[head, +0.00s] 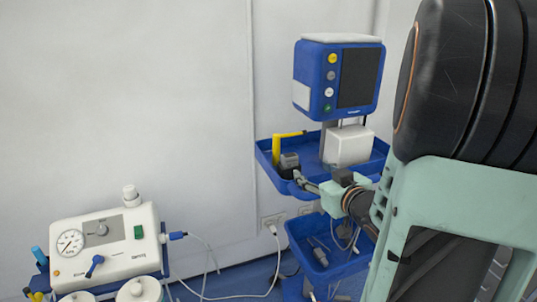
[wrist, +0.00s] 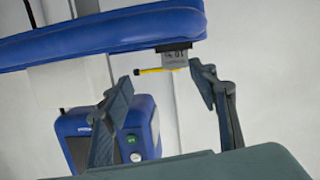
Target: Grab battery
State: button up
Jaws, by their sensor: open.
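A small dark grey block that looks like the battery (head: 289,161) stands on the blue upper tray (head: 263,156), near its front left. In the wrist view, which is upside down, the battery (wrist: 176,60) has a grey face with pale markings and a dark end against the tray (wrist: 100,38). My gripper (head: 300,180) is just in front of it at the tray's front edge. In the wrist view my gripper (wrist: 163,84) is open, and the battery lies ahead, between the fingers' lines and closer to the right finger. Nothing is between the fingers.
A yellow L-shaped object (head: 277,148) stands close behind the battery. A lower blue tray (head: 300,238) holds small tools. A white gauge device (head: 105,245) stands at the lower left.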

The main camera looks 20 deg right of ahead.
aim_at(292, 159)
jog(key=shift+m+t+y, duration=0.3)
jog(key=shift+m+y, duration=0.1)
jog(key=w, duration=0.2)
jog(key=w+a, duration=0.1)
jog(key=w, duration=0.1)
jog(key=w+f, duration=0.1)
jog(key=shift+w+a, duration=0.3)
jog(key=shift+w, duration=0.1)
jog(key=shift+w+a+f, duration=0.1)
jog(key=shift+w+a, duration=0.05)
jog(key=shift+w, duration=1.2)
jog(key=shift+w+a+f, duration=0.1)
jog(key=shift+w, duration=1.25)
jog(key=shift+c, duration=0.7)
jog(key=c, duration=1.3)
